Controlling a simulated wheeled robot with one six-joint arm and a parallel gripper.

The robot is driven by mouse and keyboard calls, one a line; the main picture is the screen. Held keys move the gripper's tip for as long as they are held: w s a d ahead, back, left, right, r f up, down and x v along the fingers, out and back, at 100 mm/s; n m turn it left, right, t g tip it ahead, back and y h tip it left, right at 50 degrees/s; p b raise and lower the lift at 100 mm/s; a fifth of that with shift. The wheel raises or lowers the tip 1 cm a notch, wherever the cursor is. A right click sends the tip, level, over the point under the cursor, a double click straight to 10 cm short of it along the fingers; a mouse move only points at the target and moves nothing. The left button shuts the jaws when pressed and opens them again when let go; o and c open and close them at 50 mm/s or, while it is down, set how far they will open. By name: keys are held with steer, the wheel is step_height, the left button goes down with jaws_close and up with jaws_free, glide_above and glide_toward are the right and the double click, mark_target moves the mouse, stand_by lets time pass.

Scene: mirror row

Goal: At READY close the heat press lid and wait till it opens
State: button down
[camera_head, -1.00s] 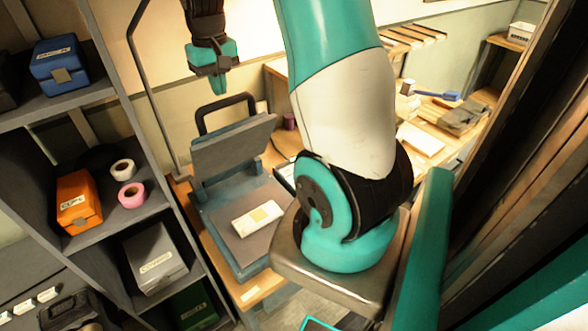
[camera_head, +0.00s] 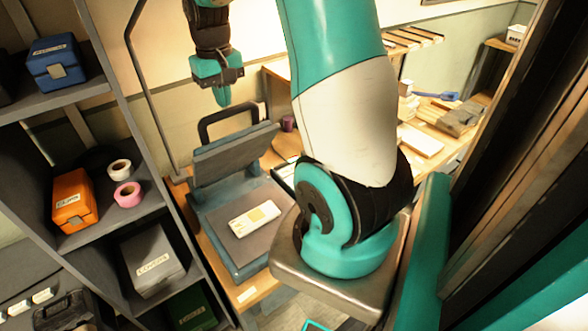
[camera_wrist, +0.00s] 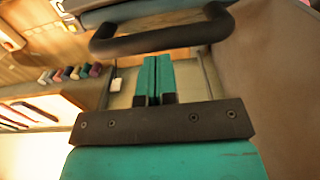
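The heat press (camera_head: 217,222) stands on a wooden bench with its grey lid (camera_head: 236,153) raised. A black loop handle (camera_head: 203,127) rises from the lid's top. A pale item with a yellowish patch (camera_head: 262,213) lies on the lower plate. My gripper (camera_head: 223,101) hangs above the handle, apparently not touching it. In the wrist view the teal fingers of my gripper (camera_wrist: 153,62) are together with nothing seen between them, and the dark handle (camera_wrist: 165,41) crosses beyond their tips. No READY sign is readable; my arm hides the press's right side.
A grey shelf at left holds a blue box (camera_head: 56,62), an orange box (camera_head: 74,200), tape rolls (camera_head: 128,194) and a grey box (camera_head: 152,262). A purple cup (camera_head: 288,123) stands behind the press. A dark upright post edges the right side.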

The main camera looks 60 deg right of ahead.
steer(key=shift+s+a+f, duration=0.2)
steer(key=shift+s+f, duration=0.3)
steer(key=shift+f, duration=0.35)
steer(key=shift+s+a+f+b, duration=0.35)
steer(key=shift+s+f+b, duration=0.05)
steer(key=shift+s, duration=0.3)
steer(key=shift+s+a+f+b, duration=0.35)
steer(key=shift+s+f, duration=0.05)
steer(key=shift+s, duration=0.25)
steer(key=shift+s+a+f+b, duration=0.35)
steer(key=shift+s+f, duration=0.15)
steer(key=shift+s, duration=0.15)
steer(key=shift+s+a+f+b, duration=0.3)
steer(key=shift+s+f, duration=0.2)
steer(key=shift+s, duration=0.15)
